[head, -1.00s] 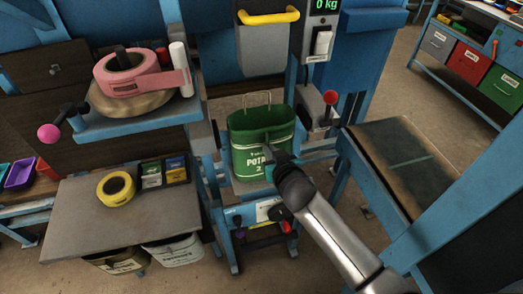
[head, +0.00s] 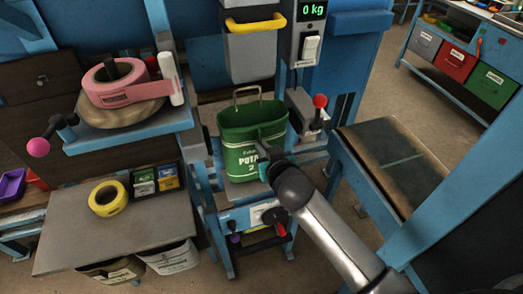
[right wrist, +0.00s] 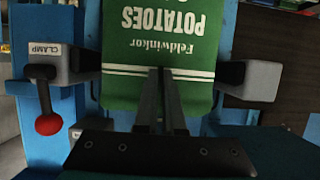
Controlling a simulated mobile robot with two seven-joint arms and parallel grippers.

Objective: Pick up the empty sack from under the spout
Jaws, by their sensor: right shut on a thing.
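The green sack (head: 240,163), printed with white potato lettering, hangs upright with its mouth open below the grey spout (head: 254,55). The lettering is upside down there. The fingertips' exact hold is hidden. My left gripper is out of view.
A red-knobbed clamp lever (head: 319,101) stands right of the sack; it also shows in the wrist view (right wrist: 48,124). The scale display (head: 313,11) reads 0 kg. A grey side table (head: 110,230) stands left, a dark-topped bench (head: 385,155) right. Blue frame posts flank the sack.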

